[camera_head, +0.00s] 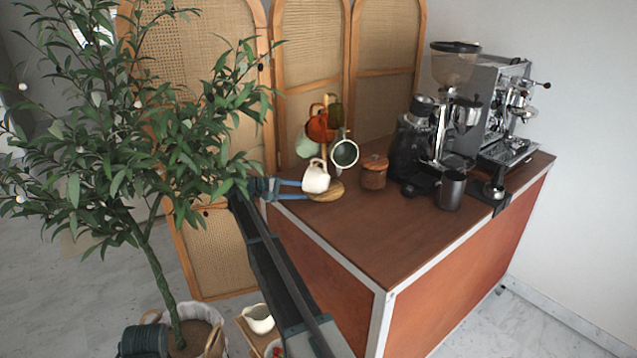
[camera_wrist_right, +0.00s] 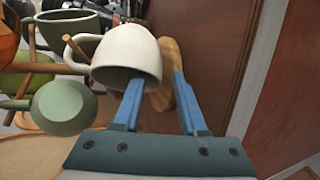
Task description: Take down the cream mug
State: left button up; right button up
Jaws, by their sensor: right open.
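The cream mug (camera_head: 315,178) hangs tilted low on the mug tree, above its round wooden base (camera_head: 327,192). In the right wrist view the cream mug (camera_wrist_right: 128,48) is large, just ahead of the fingers, with its mouth facing partly toward me. My right gripper (camera_head: 303,190) is open, its blue fingers pointing at the mug from the left. In the wrist view the right gripper (camera_wrist_right: 158,82) has its left fingertip overlapping the mug's mouth and its right fingertip outside beside the mug. I cannot tell whether either finger touches. My left gripper is not in view.
An orange mug (camera_head: 318,128), a pale green mug (camera_head: 306,146) and a dark green mug (camera_head: 345,153) hang close by. A lidded jar (camera_head: 374,174) and a grinder (camera_head: 411,150) stand right. The cart's front top (camera_head: 385,235) is clear. A leafy plant (camera_head: 150,130) crowds the left.

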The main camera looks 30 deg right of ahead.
grip_shut()
dwell(1.4)
